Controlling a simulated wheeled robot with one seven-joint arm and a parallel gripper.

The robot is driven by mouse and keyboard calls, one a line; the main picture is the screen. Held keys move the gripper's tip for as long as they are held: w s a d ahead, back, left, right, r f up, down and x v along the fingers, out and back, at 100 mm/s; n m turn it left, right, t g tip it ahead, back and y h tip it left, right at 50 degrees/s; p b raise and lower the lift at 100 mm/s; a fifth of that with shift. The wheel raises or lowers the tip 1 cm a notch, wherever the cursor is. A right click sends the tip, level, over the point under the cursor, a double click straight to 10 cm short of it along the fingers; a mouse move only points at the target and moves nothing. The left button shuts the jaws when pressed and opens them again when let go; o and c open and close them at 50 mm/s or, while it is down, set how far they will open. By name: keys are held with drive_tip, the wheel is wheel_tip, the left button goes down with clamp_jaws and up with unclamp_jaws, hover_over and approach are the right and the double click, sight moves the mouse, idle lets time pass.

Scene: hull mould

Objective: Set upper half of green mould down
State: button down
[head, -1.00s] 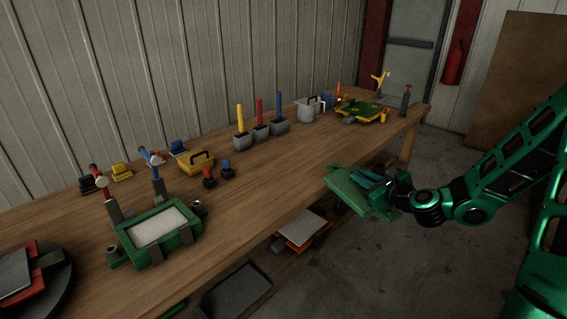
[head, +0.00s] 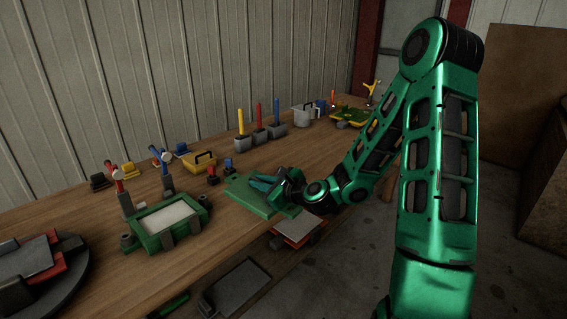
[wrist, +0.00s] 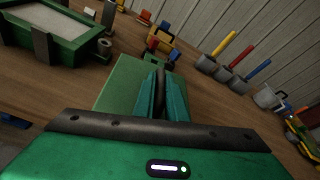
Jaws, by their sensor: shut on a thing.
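The upper half of the green mould (head: 246,196) is a flat green plate, seen in the head view over the workbench near its front edge. It also shows in the wrist view (wrist: 121,80), ahead of the fingers. My gripper (head: 262,183) is shut on it from above; its green fingers show in the wrist view (wrist: 162,92). I cannot tell whether the plate touches the bench top. The green lower mould (head: 151,241), a frame with a pale filling, sits on the bench left of the plate, apart from it.
The wooden bench (head: 110,272) has bare room between the lower mould and the plate. Behind are a yellow box (head: 198,160), small red and blue pieces and grey holders with coloured handles. A yellow-green mould (head: 349,117) stands at the far end.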

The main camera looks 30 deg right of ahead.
drive_tip(key=shift+a, duration=0.25)
drive_tip(key=shift+w+f, duration=0.1)
